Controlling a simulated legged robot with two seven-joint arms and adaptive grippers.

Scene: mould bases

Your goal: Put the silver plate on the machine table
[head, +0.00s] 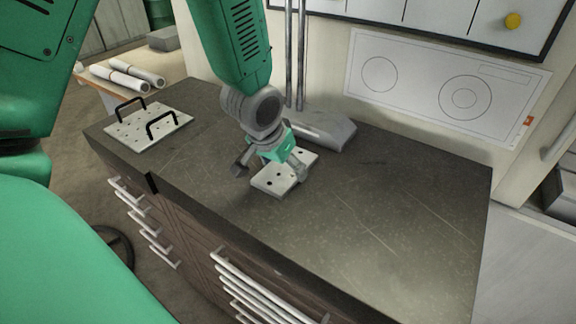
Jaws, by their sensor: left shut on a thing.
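A small silver plate (270,182) with dark holes is at the middle of the dark worktop, beneath my left gripper (270,168). My left gripper reaches down from above and is shut on the plate; the fingers partly cover it. The plate looks roughly level and low over the worktop; I cannot tell whether it touches. A grey machine base (325,130) with upright columns stands just behind and to the right of the plate. I cannot tell which surface is the machine table. My right gripper is not in view.
A larger perforated plate (130,133) with two black handles (161,124) lies at the worktop's left end. The dark worktop (400,220) is clear on the right. Drawers with light handles (255,290) line its front. A drawing sheet (420,85) hangs behind. Rolled papers (120,77) lie at the far left.

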